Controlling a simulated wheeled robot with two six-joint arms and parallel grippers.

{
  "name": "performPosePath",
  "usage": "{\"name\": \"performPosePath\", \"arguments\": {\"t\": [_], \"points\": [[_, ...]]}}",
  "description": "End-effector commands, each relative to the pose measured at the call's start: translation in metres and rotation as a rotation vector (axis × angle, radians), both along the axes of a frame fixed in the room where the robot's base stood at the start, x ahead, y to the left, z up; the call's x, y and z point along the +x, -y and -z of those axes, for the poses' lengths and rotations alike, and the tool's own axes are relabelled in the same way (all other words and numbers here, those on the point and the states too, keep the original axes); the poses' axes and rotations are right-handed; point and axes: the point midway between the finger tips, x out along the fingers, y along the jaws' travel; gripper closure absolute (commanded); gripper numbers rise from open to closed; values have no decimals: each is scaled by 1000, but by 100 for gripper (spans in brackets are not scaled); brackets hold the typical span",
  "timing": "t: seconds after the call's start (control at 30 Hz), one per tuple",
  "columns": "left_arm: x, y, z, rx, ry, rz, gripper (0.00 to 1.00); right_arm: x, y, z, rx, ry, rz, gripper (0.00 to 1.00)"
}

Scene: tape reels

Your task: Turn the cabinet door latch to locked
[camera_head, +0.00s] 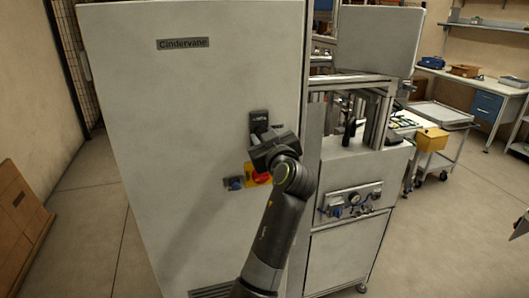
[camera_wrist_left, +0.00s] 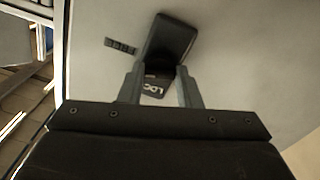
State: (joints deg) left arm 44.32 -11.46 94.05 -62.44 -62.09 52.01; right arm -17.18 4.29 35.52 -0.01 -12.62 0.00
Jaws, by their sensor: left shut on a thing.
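The cabinet door (camera_head: 190,100) is a large pale panel with a "Cindervane" nameplate. The dark latch plate (camera_head: 259,118) is on its right side, and my left gripper (camera_head: 264,142) covers the area just below it. The handle looks tilted in that view.
A machine with a gauge panel (camera_head: 352,200) stands close on the right.

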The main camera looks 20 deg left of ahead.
Motion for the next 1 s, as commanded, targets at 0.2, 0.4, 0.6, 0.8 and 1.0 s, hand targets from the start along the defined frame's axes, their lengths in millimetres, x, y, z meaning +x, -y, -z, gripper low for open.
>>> {"name": "performPosePath", "arguments": {"t": [0.2,0.4,0.6,0.8,1.0], "points": [[0,0,6,-167,119,1,92,1,0,45,0,1,0,100],[0,0,5,-324,224,1,92,1,1,71,-1,1,0,100],[0,0,4,-482,330,2,92,1,4,93,-5,1,-2,100],[0,0,3,-639,436,1,92,0,5,111,-6,0,-2,100],[0,0,2,-788,536,2,92,0,5,126,-6,0,-2,100]]}}
